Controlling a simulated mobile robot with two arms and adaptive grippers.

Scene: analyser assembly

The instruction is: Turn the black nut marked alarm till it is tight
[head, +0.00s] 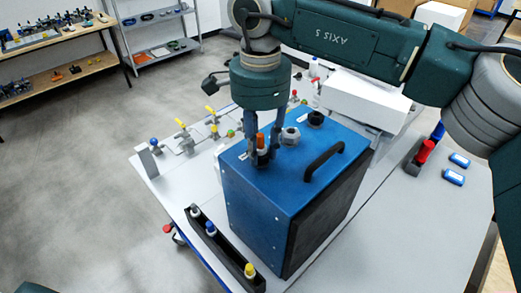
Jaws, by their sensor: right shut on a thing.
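The blue analyser box (300,185) stands on the grey table. On its top, near the left edge, an orange-topped part (261,141) rises from a black nut (262,156). My right gripper (262,158) points straight down over them, one finger on each side, and is shut on the black nut. The fingers partly hide the nut, and I cannot read its marking or see how tight it is. A grey nut (290,135) and another black nut (315,119) sit to the right on the box top. My left gripper is not in view.
A black handle (324,161) stands up on the box top, right of the gripper. A black rack (225,250) with capped bottles lies along the front left. Valves with yellow handles (183,124) stand behind left. Blue-and-white items (453,177) lie on the right.

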